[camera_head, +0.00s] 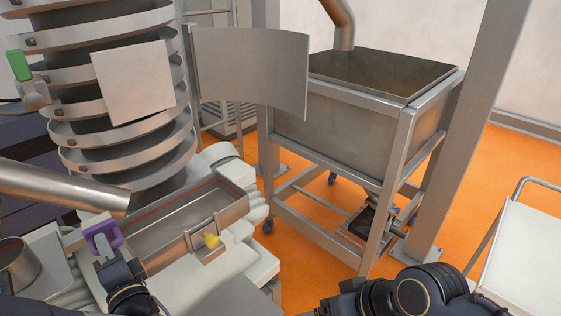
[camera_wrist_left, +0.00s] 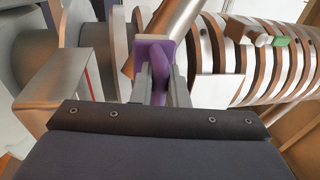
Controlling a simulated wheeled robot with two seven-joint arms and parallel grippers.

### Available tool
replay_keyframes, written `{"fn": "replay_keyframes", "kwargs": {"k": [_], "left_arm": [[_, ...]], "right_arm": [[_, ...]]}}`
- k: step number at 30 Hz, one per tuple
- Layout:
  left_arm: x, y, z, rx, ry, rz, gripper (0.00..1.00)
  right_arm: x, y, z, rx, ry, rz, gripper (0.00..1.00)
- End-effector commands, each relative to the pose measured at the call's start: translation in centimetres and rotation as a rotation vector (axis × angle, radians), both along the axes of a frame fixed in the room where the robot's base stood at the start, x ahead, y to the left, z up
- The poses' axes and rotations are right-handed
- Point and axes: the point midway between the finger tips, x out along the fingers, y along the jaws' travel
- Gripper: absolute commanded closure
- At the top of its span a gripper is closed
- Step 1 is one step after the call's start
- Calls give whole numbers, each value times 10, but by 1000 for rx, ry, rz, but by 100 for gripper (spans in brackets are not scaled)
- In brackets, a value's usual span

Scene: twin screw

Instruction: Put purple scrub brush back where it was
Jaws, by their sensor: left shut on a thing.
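The purple scrub brush (camera_head: 103,233) is at the lower left of the head view, in front of a steel pipe end. My left gripper (camera_head: 103,250) is shut on it. In the left wrist view the purple brush (camera_wrist_left: 157,62) stands out beyond the fingertips of my left gripper (camera_wrist_left: 158,84), with its handle between the two fingers. I cannot tell whether the brush touches anything else. My right gripper cannot be made out in the head view; only part of my right arm shows at the bottom.
A steel trough (camera_head: 190,222) with a yellow item (camera_head: 211,241) at its side is right of the brush. A steel pipe (camera_head: 65,188) lies close behind it. A spiral tower (camera_head: 120,110) with a green-topped part (camera_head: 19,65) rises behind. A steel hopper (camera_head: 345,125) stands right over orange floor.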

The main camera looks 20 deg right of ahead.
Motion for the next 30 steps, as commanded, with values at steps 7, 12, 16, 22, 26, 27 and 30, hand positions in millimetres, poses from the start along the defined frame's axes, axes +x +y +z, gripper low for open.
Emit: {"fn": "replay_keyframes", "kwargs": {"k": [7,12,16,22,26,27,30], "left_arm": [[10,33,-60,2,5,-12,100],[15,48,-85,-1,0,-17,100],[18,57,-103,-1,1,-21,100],[18,54,-103,0,4,-31,100],[18,53,-101,2,0,-30,100],[19,53,-100,2,-4,-31,100],[18,56,-122,-4,-4,-24,100]], "right_arm": [[0,0,0,0,0,0,19],[0,0,0,0,0,0,19],[0,0,0,0,0,0,19],[0,0,0,0,0,0,19],[0,0,0,0,0,0,19],[0,0,0,0,0,0,19],[0,0,-21,0,-1,0,19]]}}
